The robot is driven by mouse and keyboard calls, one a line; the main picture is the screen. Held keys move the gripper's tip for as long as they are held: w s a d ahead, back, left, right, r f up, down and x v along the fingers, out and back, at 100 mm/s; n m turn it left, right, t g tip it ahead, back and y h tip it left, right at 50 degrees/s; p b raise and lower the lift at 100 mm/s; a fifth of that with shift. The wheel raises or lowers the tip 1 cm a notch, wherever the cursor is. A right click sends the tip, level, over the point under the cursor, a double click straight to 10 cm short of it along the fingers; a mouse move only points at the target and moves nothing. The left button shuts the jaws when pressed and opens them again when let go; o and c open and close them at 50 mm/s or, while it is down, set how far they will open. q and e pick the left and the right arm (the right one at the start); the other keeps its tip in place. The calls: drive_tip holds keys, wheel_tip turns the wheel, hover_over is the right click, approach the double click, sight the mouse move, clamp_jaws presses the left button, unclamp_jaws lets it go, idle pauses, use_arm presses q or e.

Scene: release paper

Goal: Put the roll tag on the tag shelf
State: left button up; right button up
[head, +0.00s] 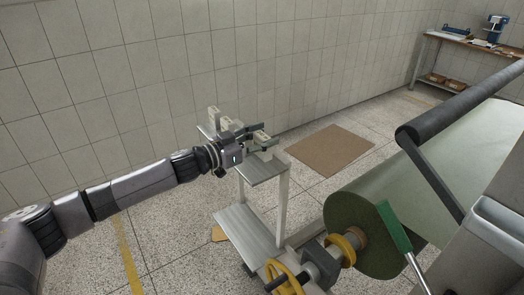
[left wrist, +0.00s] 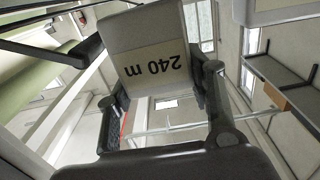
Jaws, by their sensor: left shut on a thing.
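A pale tag (left wrist: 150,40) marked "240 m" fills the top middle of the left wrist view, its print upside down there. My left gripper (head: 262,141) is shut on this tag, one finger on each side of it. In the head view the tag (head: 262,135) is a small pale block at the fingertips, partly hidden by them. A grey metal stand has a small upper plate (head: 264,171) just below the gripper and a wider lower plate (head: 246,232). I cannot tell for sure which surface is the tag shelf. My right gripper is out of view.
Pale upright pieces (head: 229,122) stand behind my left gripper, near the tiled wall. A large green roll (head: 365,235) on a machine, with yellow rings (head: 341,250), is at the right. A brown mat (head: 330,149) lies on open floor. A workbench (head: 460,42) stands at the far right.

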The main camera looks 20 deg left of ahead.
use_arm(q)
drive_tip(key=shift+a+f, duration=0.1)
drive_tip(key=shift+f, duration=1.9)
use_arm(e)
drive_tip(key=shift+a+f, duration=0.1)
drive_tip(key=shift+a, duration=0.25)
use_arm(q)
drive_tip(key=shift+f, duration=0.1)
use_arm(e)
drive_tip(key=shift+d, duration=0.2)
use_arm(q)
drive_tip(key=o, duration=1.1)
drive_tip(key=shift+o, duration=0.2)
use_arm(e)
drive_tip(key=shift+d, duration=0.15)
use_arm(q)
drive_tip(key=shift+s, duration=0.1)
drive_tip(key=b+v, duration=0.3)
drive_tip(key=v, duration=0.8)
drive_tip(key=shift+s+a+b, duration=0.3)
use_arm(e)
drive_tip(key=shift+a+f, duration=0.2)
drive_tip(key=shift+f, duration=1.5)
